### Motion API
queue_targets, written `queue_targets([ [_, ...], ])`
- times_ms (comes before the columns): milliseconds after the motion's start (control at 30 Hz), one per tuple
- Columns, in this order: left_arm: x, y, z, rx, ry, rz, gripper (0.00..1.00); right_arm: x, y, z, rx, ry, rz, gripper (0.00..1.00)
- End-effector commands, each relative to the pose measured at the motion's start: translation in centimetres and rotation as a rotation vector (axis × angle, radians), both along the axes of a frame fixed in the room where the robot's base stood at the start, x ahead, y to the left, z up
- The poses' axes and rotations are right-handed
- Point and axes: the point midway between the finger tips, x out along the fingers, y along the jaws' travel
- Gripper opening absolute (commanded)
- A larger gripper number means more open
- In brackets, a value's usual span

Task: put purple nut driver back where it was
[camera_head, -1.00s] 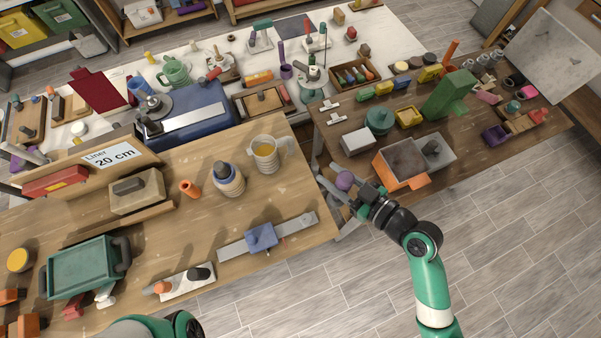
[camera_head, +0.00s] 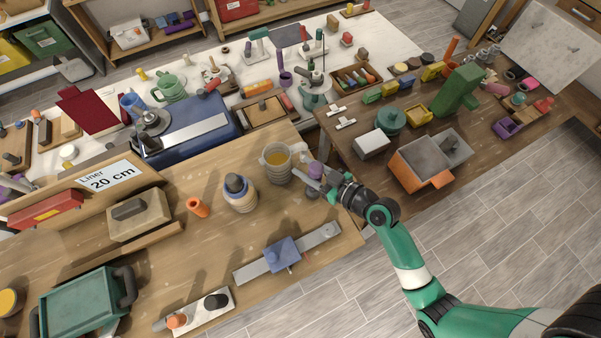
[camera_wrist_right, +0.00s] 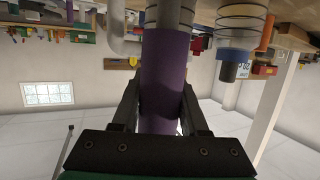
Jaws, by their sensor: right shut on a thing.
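My right gripper (camera_head: 322,184) is shut on the purple nut driver (camera_head: 315,169). It holds the driver near the right end of the near wooden table, just right of the mug with yellow contents (camera_head: 277,162). In the right wrist view the purple handle (camera_wrist_right: 165,85) fills the space between the two dark fingers. A grey part shows beyond the handle there. The driver's lower end is hard to make out, and I cannot tell whether it touches the table. My left gripper is out of view.
A striped jar with a dark top (camera_head: 240,193) stands left of the mug. A blue block on a metal bar (camera_head: 283,254) lies nearer. An orange-and-grey box (camera_head: 420,160) sits on the right table (camera_head: 365,190). Another upright purple tool (camera_head: 285,77) stands on the white table behind.

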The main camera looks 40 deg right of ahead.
Motion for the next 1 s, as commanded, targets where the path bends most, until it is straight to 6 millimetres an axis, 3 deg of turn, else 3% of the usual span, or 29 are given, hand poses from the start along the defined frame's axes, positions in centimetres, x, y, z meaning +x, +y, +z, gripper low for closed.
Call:
queue_targets([
  [33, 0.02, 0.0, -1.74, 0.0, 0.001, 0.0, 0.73, -0.17, -0.29, -1.95, 0.001, 0.001, -0.008, 0.0],
  [100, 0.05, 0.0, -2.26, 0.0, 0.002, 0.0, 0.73, -0.3, -0.51, -2.61, 0.002, -0.001, -0.013, 0.0],
  [467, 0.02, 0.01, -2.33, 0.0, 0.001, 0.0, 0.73, -0.32, -0.53, -2.69, 0.001, -0.001, -0.013, 0.0],
  [500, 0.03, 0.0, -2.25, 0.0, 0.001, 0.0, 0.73, -0.35, -0.51, -2.66, 0.002, 0.0, -0.012, 0.47],
  [633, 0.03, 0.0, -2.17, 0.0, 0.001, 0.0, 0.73, -0.35, -0.51, -2.6, 0.002, 0.001, -0.012, 0.7],
  [1000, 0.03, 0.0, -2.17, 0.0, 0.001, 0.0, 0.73, -0.35, -0.51, -2.6, 0.002, 0.001, -0.012, 0.73],
])
